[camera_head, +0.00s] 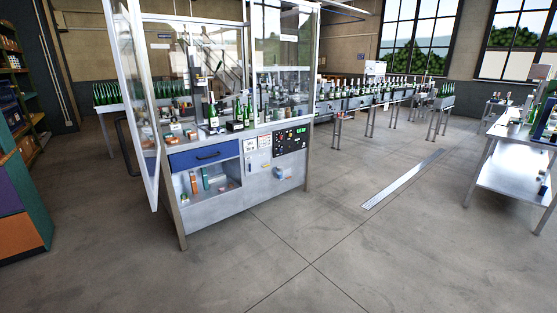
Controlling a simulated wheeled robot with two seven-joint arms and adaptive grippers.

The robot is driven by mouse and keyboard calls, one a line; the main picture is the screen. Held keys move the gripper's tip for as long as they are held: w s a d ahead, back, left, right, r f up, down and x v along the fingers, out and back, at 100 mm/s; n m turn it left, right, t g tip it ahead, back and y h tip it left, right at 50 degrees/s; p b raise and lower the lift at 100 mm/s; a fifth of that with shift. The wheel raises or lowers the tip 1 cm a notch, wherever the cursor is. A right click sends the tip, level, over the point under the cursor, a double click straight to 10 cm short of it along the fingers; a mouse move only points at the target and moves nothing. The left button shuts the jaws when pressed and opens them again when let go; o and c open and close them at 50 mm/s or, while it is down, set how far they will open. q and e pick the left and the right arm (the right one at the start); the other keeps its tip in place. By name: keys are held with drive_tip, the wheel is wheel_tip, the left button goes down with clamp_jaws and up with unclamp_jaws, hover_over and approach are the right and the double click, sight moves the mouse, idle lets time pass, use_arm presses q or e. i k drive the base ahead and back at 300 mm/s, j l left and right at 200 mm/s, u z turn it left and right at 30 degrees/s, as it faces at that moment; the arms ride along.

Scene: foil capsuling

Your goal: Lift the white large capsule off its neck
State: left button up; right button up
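A glass-fronted capsuling machine (215,210) stands left of centre. Several green bottles (239,112) stand on its worktop behind the glass. A darker bottle with a pale label (213,117) stands just left of them. At this distance the bottle necks are too small to tell which one bears the white large capsule, and I cannot pick that capsule out. Neither of my grippers is in view.
The machine's glass door (143,110) stands open at the left. A conveyor (372,97) with several bottles runs behind to the right. A steel table (510,172) is at the right edge, coloured shelving (18,210) at the left. The floor (330,240) in front is clear.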

sight(210, 96)
drive_tip(key=i+u, duration=0.1)
drive_tip(key=i, duration=0.6)
drive_tip(key=i+u, duration=0.1)
drive_tip(key=i, duration=0.55)
drive_tip(key=i+l+u, duration=0.15)
drive_tip(key=i, duration=0.55)
drive_tip(key=i+u, duration=0.2)
drive_tip(key=i, duration=0.7)
drive_tip(key=i+l+u, duration=0.2)
drive_tip(key=i, duration=0.65)
drive_tip(key=i+u, duration=0.25)
drive_tip(key=i, duration=0.2)
drive_tip(key=i+l+u, duration=0.25)
drive_tip(key=i, duration=0.2)
drive_tip(key=i+l+u, duration=0.2)
drive_tip(key=i, duration=0.25)
